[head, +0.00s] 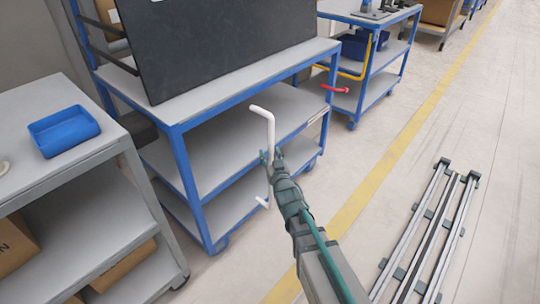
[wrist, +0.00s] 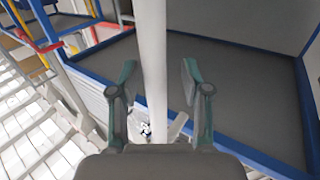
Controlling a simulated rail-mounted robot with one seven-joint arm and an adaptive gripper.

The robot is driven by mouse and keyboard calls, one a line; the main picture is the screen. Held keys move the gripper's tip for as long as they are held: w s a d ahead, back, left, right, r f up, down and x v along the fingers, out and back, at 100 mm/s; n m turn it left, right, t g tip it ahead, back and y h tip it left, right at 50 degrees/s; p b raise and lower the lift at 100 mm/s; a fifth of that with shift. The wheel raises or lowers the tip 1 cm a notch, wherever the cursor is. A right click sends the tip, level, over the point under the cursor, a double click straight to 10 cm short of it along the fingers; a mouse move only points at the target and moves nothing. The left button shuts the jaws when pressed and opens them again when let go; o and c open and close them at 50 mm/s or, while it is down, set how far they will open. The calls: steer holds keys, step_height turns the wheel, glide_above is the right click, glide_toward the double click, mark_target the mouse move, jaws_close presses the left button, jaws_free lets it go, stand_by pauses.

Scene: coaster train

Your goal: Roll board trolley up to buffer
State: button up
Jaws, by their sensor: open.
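The board trolley has a blue frame and grey shelves (head: 225,130), with a large dark board (head: 215,45) standing on its top shelf. A white bent handle (head: 269,122) sticks out from its near side. It shows as an upright white bar in the wrist view (wrist: 152,50). My gripper (head: 270,157) is at the handle's upright part. In the wrist view my gripper's open fingers (wrist: 157,78) stand on either side of the bar, with a gap to each. I cannot tell which thing is the buffer.
Another blue trolley (head: 374,77) with a yellow bar and a red handle (head: 335,89) stands beyond. A grey trolley (head: 75,105) with a blue tray (head: 64,131) is at the left. Floor rails (head: 425,240) lie at the right. The floor around the yellow line (head: 400,140) is clear.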

steer(key=v, duration=0.7)
steer(key=shift+s, duration=0.2)
stand_by(1.0)
